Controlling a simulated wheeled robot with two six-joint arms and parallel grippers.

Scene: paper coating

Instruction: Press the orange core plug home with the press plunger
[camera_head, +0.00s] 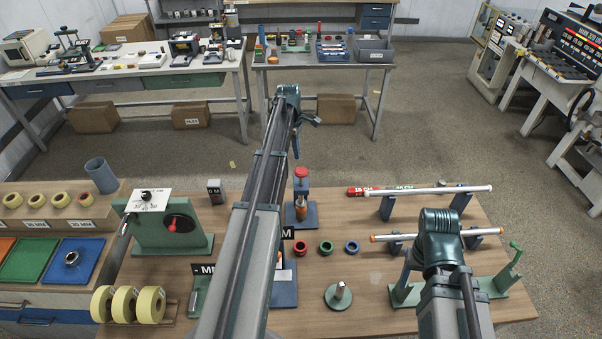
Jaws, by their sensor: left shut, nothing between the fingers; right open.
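The press (313,214) stands on the table with a blue base and a red-topped plunger (301,173). An orange plug (300,200) shows upright under the plunger, and how deep it sits is hard to tell. My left arm reaches over the table just left of the press. My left gripper (297,148) is shut and empty, above and apart from the red knob. My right arm ends over the front right of the table, and its fingers are hidden behind its own wrist.
Red (300,247), green (326,247) and blue (351,247) rings lie in front of the press. A metal post on a round green base (339,298) stands nearer. A rod with orange ends (390,237) rests on supports at right. A green gauge stand (150,232) is left.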

